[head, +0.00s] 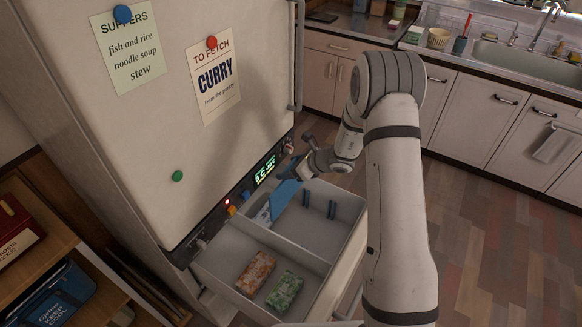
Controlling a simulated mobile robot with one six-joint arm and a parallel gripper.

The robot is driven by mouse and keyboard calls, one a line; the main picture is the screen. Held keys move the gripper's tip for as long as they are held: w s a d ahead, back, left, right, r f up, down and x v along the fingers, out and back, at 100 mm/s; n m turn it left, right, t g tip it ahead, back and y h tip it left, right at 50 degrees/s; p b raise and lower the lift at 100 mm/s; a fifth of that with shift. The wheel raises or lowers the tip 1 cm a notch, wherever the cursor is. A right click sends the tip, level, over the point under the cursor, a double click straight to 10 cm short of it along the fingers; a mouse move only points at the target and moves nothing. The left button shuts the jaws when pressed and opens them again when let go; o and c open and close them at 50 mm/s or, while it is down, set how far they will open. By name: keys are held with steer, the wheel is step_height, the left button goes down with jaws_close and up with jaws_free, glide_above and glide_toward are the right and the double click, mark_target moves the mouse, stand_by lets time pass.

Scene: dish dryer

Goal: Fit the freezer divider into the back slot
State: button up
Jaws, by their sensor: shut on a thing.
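The freezer drawer (345,203) is pulled out below the fridge door. My gripper (299,174) is over the drawer's back right corner, shut on the blue freezer divider (284,196). The divider hangs tilted, its lower part reaching into the drawer's back compartment. Pairs of dark blue slot guides show on the drawer's right inner wall, a back pair (306,198) and a front pair (331,209). Whether the divider touches any guide cannot be told. The fingertips are small and partly hidden.
A pale cross wall (285,247) splits the drawer. A brown packet (256,272) and a green packet (284,290) lie in the front compartment. The fridge door (160,140) rises behind the drawer. Open floor (480,210) lies to the right.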

mark_target(291, 182)
steer(key=shift+r, duration=0.1)
stand_by(0.4)
steer(key=shift+f+b, duration=1.55)
steer(key=shift+f, duration=1.4)
steer(key=shift+s+d+b, duration=0.2)
steer(key=shift+b, duration=0.8)
steer(key=shift+d+f+b, duration=0.1)
steer(key=shift+f+b, duration=0.35)
steer(key=shift+b, duration=0.1)
